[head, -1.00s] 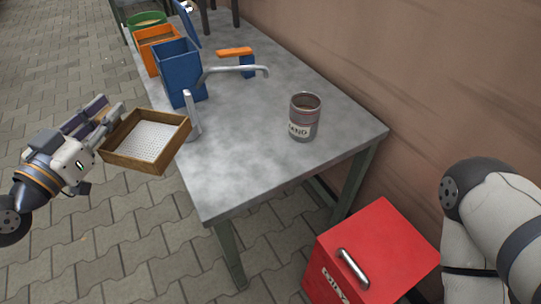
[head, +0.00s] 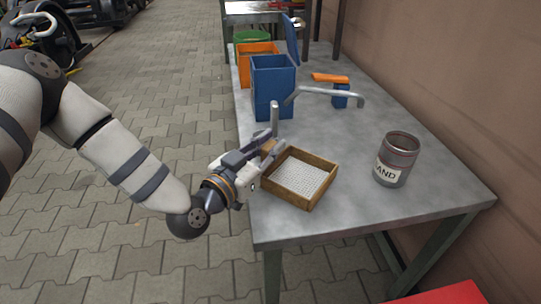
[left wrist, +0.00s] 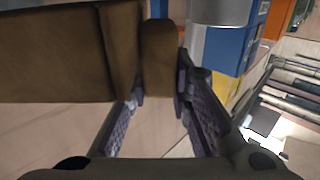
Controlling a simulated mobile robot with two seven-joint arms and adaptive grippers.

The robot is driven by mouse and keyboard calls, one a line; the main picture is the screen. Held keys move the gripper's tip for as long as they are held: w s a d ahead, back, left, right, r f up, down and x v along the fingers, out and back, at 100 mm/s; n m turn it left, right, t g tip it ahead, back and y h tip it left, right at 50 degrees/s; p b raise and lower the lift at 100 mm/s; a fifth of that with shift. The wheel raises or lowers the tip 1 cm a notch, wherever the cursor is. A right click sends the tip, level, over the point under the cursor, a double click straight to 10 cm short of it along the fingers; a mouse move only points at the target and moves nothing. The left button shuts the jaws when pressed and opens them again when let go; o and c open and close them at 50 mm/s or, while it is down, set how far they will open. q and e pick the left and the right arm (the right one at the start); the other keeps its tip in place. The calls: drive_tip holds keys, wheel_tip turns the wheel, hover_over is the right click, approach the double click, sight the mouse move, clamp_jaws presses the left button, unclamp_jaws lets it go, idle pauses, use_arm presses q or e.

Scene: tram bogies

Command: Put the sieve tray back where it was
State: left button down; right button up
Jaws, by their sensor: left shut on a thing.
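The sieve tray (head: 300,177) is a square wooden frame with a white perforated mesh floor. In the head view it is over the near left part of the grey table, roughly level; I cannot tell whether it touches the top. My left gripper (head: 265,160) reaches in from the left and is shut on the tray's wooden side. In the left wrist view the fingers (left wrist: 160,100) close on a brown wooden piece, with the tray's brown wall (left wrist: 60,50) beside it. My right gripper is not in view.
On the table (head: 400,205), a can labelled sand (head: 396,160) stands to the right. A blue bin (head: 273,85), an orange bin (head: 256,62) and a grey tap-like pipe (head: 330,92) are behind. A red box (head: 440,295) is at the bottom right. The table's front is clear.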

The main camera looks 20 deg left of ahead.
use_arm(q)
drive_tip(key=shift+f, duration=0.65)
drive_tip(key=shift+f, duration=0.15)
drive_tip(key=c, duration=1.5)
unclamp_jaws()
drive_tip(key=shift+o, duration=0.2)
